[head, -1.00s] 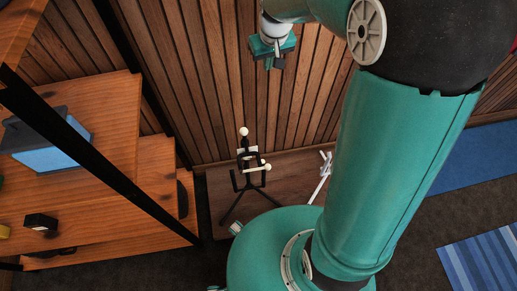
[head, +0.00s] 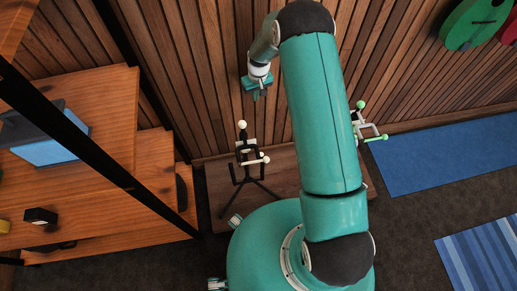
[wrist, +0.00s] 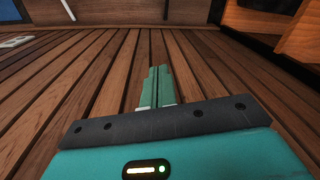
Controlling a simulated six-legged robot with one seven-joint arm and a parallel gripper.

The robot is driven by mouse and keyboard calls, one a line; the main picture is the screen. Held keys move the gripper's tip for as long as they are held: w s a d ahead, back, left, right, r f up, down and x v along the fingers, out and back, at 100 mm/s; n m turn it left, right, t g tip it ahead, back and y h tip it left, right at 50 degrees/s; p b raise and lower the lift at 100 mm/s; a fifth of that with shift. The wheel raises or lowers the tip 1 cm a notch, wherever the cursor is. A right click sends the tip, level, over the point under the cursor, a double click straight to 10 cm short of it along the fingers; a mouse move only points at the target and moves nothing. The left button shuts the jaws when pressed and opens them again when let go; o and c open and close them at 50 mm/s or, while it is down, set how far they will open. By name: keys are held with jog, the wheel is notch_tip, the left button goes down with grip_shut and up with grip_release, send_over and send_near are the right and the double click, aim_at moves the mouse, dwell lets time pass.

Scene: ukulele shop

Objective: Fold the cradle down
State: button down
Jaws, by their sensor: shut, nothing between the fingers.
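A black stand (head: 243,168) with cream-white ball tips stands on a low wooden platform, in the middle of the head view. Its upper frame, with a pale crossbar, stands upright above spread legs. A second stand (head: 367,128), pale with green tips, shows at the right beside my arm, which hides part of it. I cannot tell which stand bears the cradle. My gripper (head: 257,96) hangs in front of the slatted wall, above the black stand and apart from it. In the wrist view my gripper's fingers (wrist: 160,75) are together and empty, with wooden slats beyond.
A wooden shelf unit (head: 95,195) with a black post stands at the left, holding a blue box (head: 50,152) and a small black block (head: 40,217). The slatted wall (head: 215,100) closes the back. Blue mats (head: 430,160) lie on open floor at the right.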

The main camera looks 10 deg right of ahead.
jog(key=s+f, duration=0.4)
jog(key=f, duration=1)
jog(key=s+f+g, duration=0.1)
jog(key=s+f, duration=0.3)
jog(key=f, duration=1.1)
jog(key=shift+s+a+f, duration=0.15)
jog(key=shift+a+f, duration=0.05)
jog(key=shift+a, duration=0.1)
jog(key=shift+s+a, duration=0.1)
jog(key=shift+s, duration=0.2)
